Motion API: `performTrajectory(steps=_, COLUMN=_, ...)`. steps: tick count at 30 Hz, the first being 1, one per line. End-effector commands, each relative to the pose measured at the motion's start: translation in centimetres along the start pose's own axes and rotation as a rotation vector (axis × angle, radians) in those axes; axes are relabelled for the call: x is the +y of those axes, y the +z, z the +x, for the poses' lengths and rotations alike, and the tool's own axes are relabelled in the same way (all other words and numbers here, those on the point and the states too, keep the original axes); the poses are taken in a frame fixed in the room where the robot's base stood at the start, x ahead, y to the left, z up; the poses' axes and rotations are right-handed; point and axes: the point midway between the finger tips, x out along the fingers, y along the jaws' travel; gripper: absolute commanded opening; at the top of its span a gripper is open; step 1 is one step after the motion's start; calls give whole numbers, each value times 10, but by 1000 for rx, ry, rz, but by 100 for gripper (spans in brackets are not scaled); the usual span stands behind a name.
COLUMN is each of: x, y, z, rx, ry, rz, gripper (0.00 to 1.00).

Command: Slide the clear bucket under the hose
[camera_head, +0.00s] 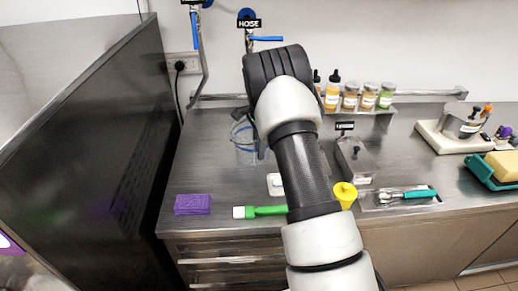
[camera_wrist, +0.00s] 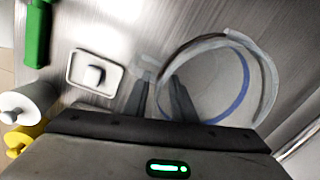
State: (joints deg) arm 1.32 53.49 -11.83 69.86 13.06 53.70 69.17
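The clear bucket (camera_head: 241,143) stands on the steel counter, left of my arm, its right side partly hidden by the arm. In the wrist view its round opening and blue band (camera_wrist: 243,98) fill the right half. The hose (camera_head: 249,42), labelled HOSE, is on the back wall above the bucket, with a blue handle (camera_head: 266,39). My gripper (camera_wrist: 160,82) shows two dark fingers with a gap between them, at the near side of the bucket's rim. Whether the fingers touch the rim cannot be told.
A purple block (camera_head: 193,205) and a green-handled brush (camera_head: 262,211) lie near the counter's front edge. A yellow object (camera_head: 345,193), a metal container (camera_head: 356,160) and a tool tray (camera_head: 400,197) are right of my arm. Bottles (camera_head: 332,92) stand behind. A dark panel (camera_head: 95,140) bounds the left.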

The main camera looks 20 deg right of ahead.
Motion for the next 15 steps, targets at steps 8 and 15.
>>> performTrajectory(steps=8, x=-1, y=0, z=-41, rx=1, ry=-5, rz=-1, gripper=24)
performTrajectory(steps=15, x=-1, y=0, z=-101, rx=1, ry=-5, rz=0, gripper=24)
